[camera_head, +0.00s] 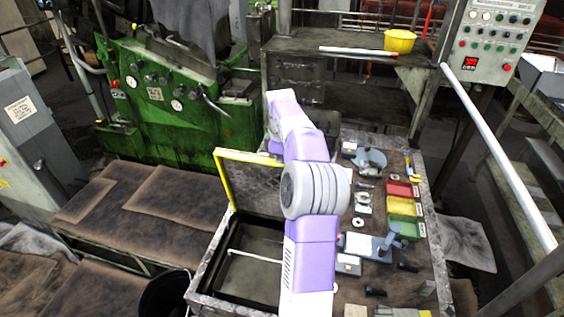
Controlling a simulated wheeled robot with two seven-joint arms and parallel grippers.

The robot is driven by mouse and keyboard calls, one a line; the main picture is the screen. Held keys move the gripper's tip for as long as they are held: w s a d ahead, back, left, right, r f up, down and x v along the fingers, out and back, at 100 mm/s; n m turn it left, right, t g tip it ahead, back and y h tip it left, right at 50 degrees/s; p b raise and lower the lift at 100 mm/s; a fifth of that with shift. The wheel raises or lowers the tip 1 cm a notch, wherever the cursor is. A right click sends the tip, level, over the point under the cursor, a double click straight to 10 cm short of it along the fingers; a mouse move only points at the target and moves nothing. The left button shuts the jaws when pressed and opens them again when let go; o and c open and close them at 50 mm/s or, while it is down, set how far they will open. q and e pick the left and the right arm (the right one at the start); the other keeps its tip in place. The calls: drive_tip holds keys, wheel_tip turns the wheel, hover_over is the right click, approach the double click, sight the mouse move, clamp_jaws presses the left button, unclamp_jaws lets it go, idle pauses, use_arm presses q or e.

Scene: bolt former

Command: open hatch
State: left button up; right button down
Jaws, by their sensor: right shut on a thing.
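The hatch (250,184) is a dark plate with a yellow edge, to the left of my right arm. It is raised and tilted up from the dark open compartment (250,282) in the bench. My right gripper (273,148) is at the hatch's upper edge, mostly hidden behind my purple and grey arm. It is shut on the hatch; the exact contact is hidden. The arm also covers the hatch's right part. My left gripper is not in view.
The bench right of my arm holds red, yellow and green bins (402,207), a vise-like tool (372,245) and small parts. A green machine (165,95) stands at the back left. A black bucket (165,295) is at the lower left.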

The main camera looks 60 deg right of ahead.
drive_tip(key=shift+d+r, duration=0.2)
drive_tip(key=shift+r, duration=0.15)
idle(0.3)
drive_tip(key=c, duration=1.5)
unclamp_jaws()
drive_tip(key=shift+c, duration=0.2)
drive_tip(key=o, duration=0.4)
drive_tip(key=shift+d+f, duration=0.1)
drive_tip(key=shift+f, duration=0.15)
drive_tip(key=shift+r, duration=0.1)
drive_tip(key=r, duration=0.5)
drive_tip(key=r+p, duration=0.1)
drive_tip(key=r, duration=0.1)
drive_tip(key=shift+a+r, duration=0.15)
drive_tip(key=shift+a, duration=0.2)
